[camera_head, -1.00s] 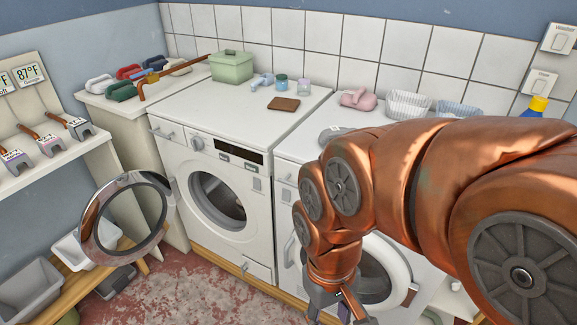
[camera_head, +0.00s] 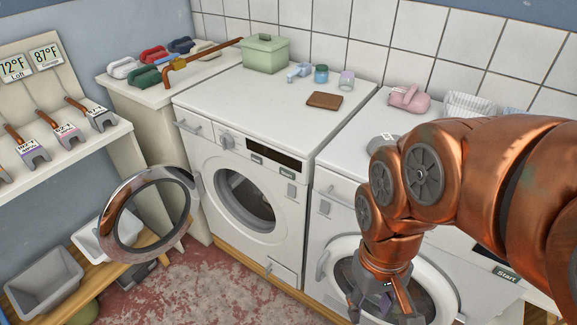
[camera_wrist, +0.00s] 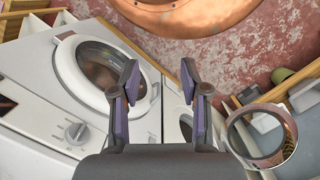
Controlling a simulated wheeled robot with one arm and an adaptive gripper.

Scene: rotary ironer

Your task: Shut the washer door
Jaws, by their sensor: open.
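The left white washer (camera_head: 245,165) has its round door (camera_head: 117,222) swung wide open to the left, a chrome ring with a glass middle. Its dark drum opening (camera_head: 245,196) is uncovered. In the wrist view the open door (camera_wrist: 235,131) shows at the lower right. My gripper (camera_head: 383,303) is in front of the right machine, to the right of the door and apart from it. In the wrist view my gripper (camera_wrist: 160,82) has its two fingers spread with nothing between them.
The right machine (camera_head: 325,222) stands beside the washer, its round door (camera_wrist: 103,75) closed. A low wooden shelf with grey and white bins (camera_head: 45,283) stands behind the open door. Red worn floor (camera_head: 190,290) lies clear before the washer.

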